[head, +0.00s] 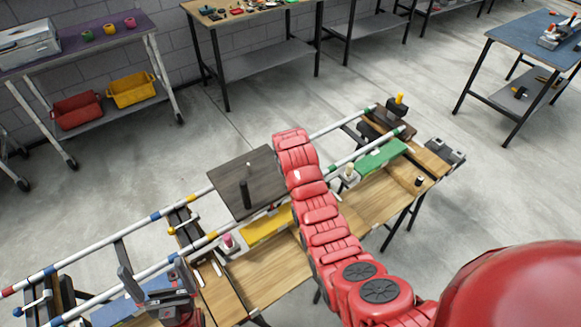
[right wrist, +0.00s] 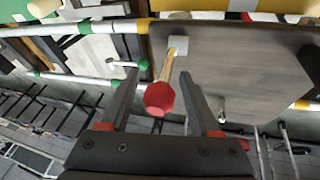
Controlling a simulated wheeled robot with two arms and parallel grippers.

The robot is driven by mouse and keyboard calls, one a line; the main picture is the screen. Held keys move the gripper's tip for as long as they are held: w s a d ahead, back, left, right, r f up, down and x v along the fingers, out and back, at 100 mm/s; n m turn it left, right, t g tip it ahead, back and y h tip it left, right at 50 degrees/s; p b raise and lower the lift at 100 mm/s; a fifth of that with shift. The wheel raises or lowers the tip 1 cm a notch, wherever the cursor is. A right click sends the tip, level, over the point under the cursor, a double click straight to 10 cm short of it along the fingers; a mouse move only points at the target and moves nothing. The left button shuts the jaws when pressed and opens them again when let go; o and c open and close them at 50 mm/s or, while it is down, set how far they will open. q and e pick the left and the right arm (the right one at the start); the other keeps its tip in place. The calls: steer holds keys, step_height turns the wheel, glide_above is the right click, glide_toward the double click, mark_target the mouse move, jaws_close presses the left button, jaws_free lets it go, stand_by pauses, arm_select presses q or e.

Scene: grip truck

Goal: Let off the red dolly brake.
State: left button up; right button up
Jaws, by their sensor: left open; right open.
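The dolly's dark platform (head: 240,181) sits across two striped rails in the head view, with an upright post on it. The platform (right wrist: 235,70) also fills much of the right wrist view. There the brake lever has a red knob (right wrist: 160,98) on a pale yellow stalk from a grey bracket. My right gripper (right wrist: 158,74) is open, its two fingers on either side of the lever; whether they touch it I cannot tell. In the head view my right arm hides that gripper and the lever. My left gripper (head: 153,280) is open at lower left, near the front rail.
The rails (head: 120,240) run over a wooden bench (head: 275,275) with a yellow mat (head: 266,226) and a green mat (head: 380,157). A blue table (head: 510,38) stands at upper right and a shelf cart (head: 95,40) at upper left.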

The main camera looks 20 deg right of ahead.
steer(key=shift+r, duration=0.1)
steer(key=shift+s+a+r+b, duration=0.1)
steer(key=shift+s+r+b, duration=0.05)
steer(key=shift+r+b, duration=0.2)
steer(key=p+v, duration=0.9)
steer(key=v, duration=0.7)
steer(key=shift+r, duration=0.2)
